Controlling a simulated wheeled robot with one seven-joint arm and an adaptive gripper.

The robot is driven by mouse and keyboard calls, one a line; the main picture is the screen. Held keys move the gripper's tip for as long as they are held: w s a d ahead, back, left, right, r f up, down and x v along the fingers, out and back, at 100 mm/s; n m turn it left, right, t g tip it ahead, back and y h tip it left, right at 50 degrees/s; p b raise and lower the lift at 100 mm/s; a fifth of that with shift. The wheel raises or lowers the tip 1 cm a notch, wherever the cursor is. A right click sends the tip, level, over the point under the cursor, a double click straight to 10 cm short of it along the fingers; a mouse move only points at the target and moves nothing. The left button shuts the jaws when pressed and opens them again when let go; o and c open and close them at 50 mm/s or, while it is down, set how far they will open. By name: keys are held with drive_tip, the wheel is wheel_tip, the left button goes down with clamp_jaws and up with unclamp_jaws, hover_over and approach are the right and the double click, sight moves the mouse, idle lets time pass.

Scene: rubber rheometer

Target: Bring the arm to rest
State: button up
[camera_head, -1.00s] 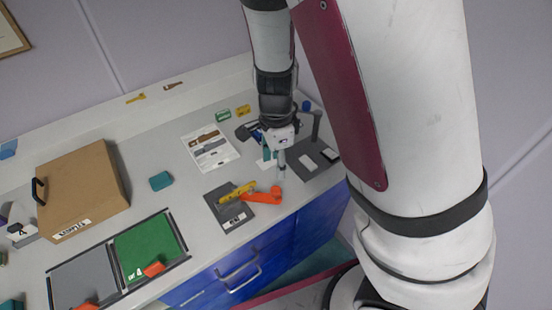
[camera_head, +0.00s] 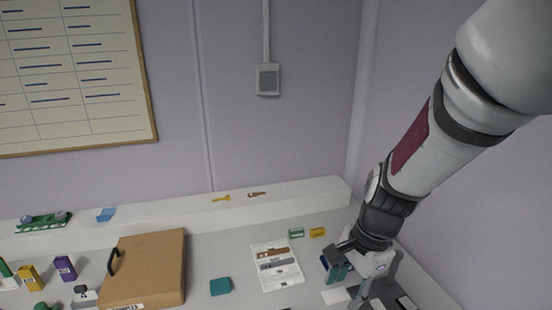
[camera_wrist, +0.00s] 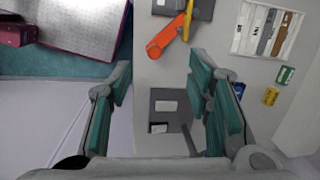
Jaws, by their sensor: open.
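My gripper (camera_wrist: 160,95) is open and empty in the wrist view. Its two teal-padded fingers stand wide apart above the bench edge and the floor. In the head view my gripper (camera_head: 348,285) hangs at the lower right, low over the right end of the bench, with my arm reaching down to it from the upper right. Nothing is held between the fingers.
Beyond the fingers lie an orange tool (camera_wrist: 168,38), a dark mat with white labels (camera_wrist: 166,124) and a printed sheet (camera_wrist: 268,30). The head view shows a cardboard box (camera_head: 150,268), a teal block (camera_head: 220,286) and a wall ledge (camera_head: 150,228) behind. The wall closes the right side.

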drive_tip(key=s+d+r+n+t, duration=0.2)
drive_tip(key=s+r+n, duration=0.4)
drive_tip(key=r, duration=0.3)
drive_tip(key=s+d+r+n+t+h, duration=0.1)
drive_tip(key=s+d+r+n+t, duration=0.1)
drive_tip(key=s+r+n, duration=0.4)
wheel_tip(320, 180, up, 3)
drive_tip(key=shift+d+r+n+t+h+b, duration=0.1)
drive_tip(key=shift+d+n+t+h+b, duration=0.3)
drive_tip(key=shift+n, duration=0.6)
drive_tip(key=shift+s+a, duration=0.1)
drive_tip(key=shift+a, duration=0.05)
